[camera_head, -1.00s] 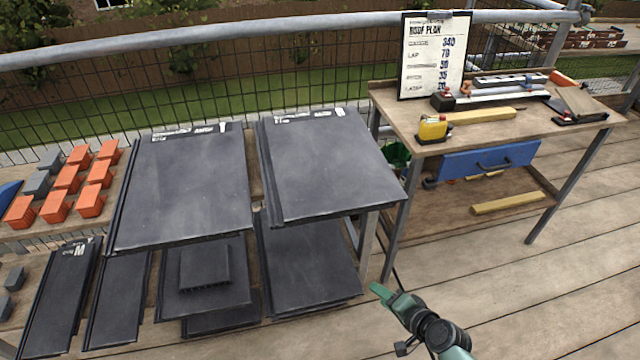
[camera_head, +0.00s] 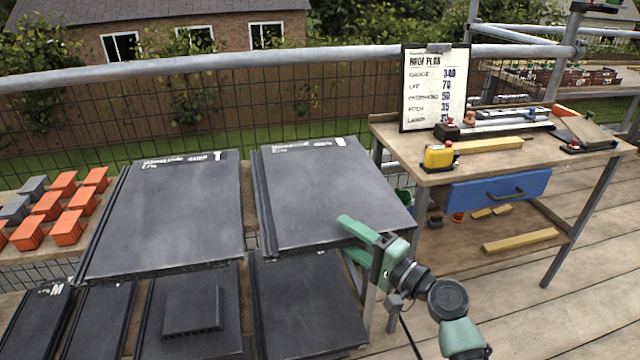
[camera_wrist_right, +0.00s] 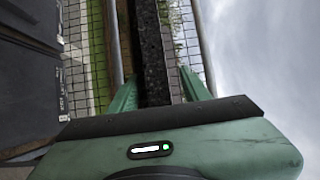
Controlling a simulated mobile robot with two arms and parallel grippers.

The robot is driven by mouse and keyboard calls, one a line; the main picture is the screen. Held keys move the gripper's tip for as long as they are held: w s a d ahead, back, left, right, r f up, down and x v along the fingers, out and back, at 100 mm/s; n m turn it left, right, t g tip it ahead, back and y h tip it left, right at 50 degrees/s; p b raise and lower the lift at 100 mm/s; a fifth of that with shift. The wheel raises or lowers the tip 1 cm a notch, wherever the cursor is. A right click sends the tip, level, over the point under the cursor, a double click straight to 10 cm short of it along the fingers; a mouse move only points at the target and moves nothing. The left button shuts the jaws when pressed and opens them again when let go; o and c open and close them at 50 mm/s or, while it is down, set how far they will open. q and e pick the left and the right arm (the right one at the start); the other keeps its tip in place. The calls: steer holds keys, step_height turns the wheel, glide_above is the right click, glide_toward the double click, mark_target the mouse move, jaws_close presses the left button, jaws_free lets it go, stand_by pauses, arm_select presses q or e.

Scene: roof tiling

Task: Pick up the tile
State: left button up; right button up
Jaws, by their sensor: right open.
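Dark grey tiles lie on the rack's upper level in a left stack (camera_head: 165,215) and a right stack (camera_head: 325,195), with white print along their far edges. My right gripper (camera_head: 345,236) is at the near right edge of the right stack. One green finger is above the top tile and the other is lower, partly hidden by the edge. In the right wrist view, a dark tile edge (camera_wrist_right: 152,50) lies between the two open fingers (camera_wrist_right: 158,92), with a gap visible on the right side. My left gripper is not in view.
More dark tiles (camera_head: 300,310) fill the lower level. Orange blocks (camera_head: 68,183) stand at left. A workbench (camera_head: 395,131) with a roof plan board (camera_head: 435,88), a yellow tool (camera_head: 438,157) and a blue drawer (camera_head: 497,188) stands at right. The decking in front is open.

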steer(key=shift+x, duration=0.95)
jaws_close()
steer(key=shift+f, duration=0.1)
stand_by(0.5)
